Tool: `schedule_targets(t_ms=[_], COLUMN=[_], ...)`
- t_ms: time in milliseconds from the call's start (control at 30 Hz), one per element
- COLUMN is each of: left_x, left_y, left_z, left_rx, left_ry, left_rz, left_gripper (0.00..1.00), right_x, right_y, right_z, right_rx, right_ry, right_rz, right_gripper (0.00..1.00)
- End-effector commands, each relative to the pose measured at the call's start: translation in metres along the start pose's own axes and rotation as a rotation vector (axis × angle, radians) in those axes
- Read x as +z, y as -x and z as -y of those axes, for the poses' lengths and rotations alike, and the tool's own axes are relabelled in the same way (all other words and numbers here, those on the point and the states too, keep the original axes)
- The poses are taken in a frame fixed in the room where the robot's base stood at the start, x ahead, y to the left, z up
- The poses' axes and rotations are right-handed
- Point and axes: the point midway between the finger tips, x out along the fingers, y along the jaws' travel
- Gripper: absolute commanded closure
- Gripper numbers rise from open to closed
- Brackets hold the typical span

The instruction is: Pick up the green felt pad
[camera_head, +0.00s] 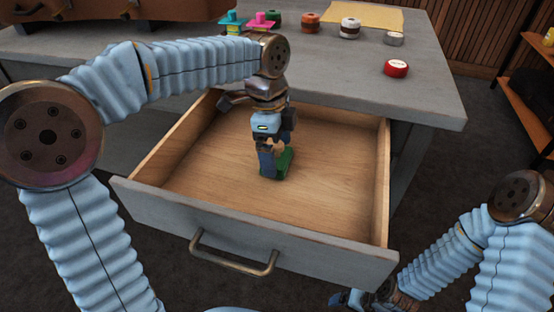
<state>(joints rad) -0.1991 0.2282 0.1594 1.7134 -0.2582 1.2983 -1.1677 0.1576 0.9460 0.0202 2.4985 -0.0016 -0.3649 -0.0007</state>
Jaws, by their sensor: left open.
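The green felt pad (285,162) is in the open wooden drawer (325,188), near the middle of its floor. It is small and partly hidden by my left gripper (270,168), which points down into the drawer from above. The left gripper is open, with its fingers right at the pad; I cannot tell whether they touch it. My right gripper (352,299) is low at the bottom edge, outside the drawer front, and its fingers are too small and cut off to read.
The grey counter top (420,95) overhangs the drawer's back. On it are a red tin (396,68), a grey tin (393,38), several spools, a teal piece (233,20), a pink piece (262,18) and a yellow cloth (375,14). The drawer walls surround the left gripper.

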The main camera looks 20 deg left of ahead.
Motion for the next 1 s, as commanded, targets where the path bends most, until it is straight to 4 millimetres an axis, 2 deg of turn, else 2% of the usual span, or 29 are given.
schedule_targets(t_ms=[100,333,600,633,667,867,1000], left_x=[0.001,0.001,0.001,0.001,0.001,0.000,-0.001], left_y=[-0.012,-0.013,-0.013,-0.012,-0.012,-0.011,-0.002], left_z=[0.000,0.000,0.000,0.000,0.000,0.000,0.001], left_rx=[0.000,-0.001,-0.001,-0.002,-0.002,-0.002,-0.003], left_ry=[0.001,0.001,0.001,0.001,0.001,0.001,0.001], left_rz=[0.000,0.000,0.000,0.000,0.000,0.000,0.000], left_gripper=[0.00,0.00,0.41,0.42,0.47,0.47,0.47], right_x=[0.000,-0.001,-0.001,0.000,0.000,0.000,0.000], right_y=[-0.002,-0.001,-0.001,-0.001,-0.001,-0.001,0.001], right_z=[-0.001,-0.001,-0.001,-0.001,-0.001,-0.001,0.000], right_rx=[0.001,0.001,0.001,0.001,0.001,0.001,0.000], right_ry=[-0.001,-0.001,-0.001,-0.001,-0.001,-0.001,0.000], right_rz=[-0.001,-0.001,-0.001,-0.001,-0.001,-0.001,0.000], right_gripper=[0.16,0.16,0.16,0.16,0.16,0.16,0.16])
